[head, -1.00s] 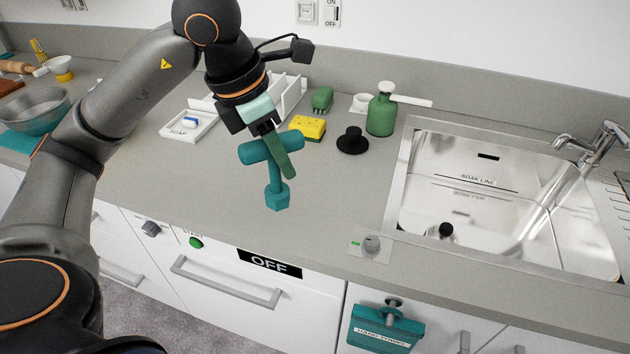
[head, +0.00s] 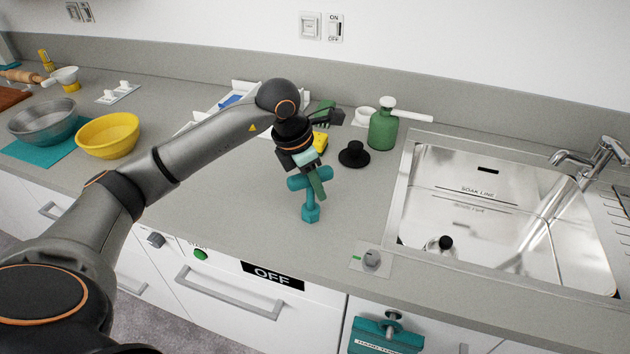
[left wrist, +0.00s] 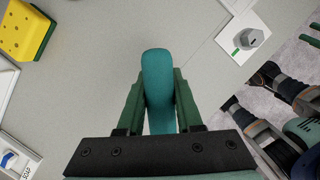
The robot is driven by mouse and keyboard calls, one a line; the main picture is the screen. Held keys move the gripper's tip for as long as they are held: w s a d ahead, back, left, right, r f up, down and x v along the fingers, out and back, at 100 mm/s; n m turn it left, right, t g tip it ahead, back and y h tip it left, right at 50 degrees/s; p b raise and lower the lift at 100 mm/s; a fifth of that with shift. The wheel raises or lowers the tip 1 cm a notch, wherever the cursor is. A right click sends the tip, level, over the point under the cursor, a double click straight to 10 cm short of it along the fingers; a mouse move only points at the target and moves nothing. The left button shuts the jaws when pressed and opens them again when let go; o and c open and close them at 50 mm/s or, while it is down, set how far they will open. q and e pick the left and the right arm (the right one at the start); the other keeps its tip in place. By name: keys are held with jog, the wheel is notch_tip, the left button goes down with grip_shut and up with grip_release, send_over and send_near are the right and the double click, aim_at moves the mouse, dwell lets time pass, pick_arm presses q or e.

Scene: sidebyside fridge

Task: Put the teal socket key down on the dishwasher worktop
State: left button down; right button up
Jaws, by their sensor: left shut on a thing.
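The teal socket key (head: 310,201) is T-shaped, with a crossbar on top and a hex socket at its lower end. My left gripper (head: 317,181) is shut on its crossbar, and the shaft points down over the worktop. In the left wrist view the teal crossbar (left wrist: 158,88) lies between the green fingers of my left gripper (left wrist: 158,98). The dishwasher worktop (head: 250,205) is grey and lies under the key. I cannot tell whether the socket end touches it. My right gripper is not in view.
The steel sink (head: 480,205) is to the right, with a knob plate (head: 371,260) near the front edge. A black stopper (head: 354,154), a green bottle (head: 383,130) and a yellow sponge (head: 320,143) stand behind. A yellow bowl (head: 108,135) is left. Worktop around the key is clear.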

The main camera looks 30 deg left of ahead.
pick_arm(q)
jog(key=shift+f, duration=0.2)
jog(key=c, duration=0.6)
grip_release()
jog(key=shift+r, duration=0.3)
jog(key=b+v, duration=0.1)
jog(key=v, duration=1)
jog(key=shift+s+r, duration=0.15)
jog(key=shift+r, duration=0.25)
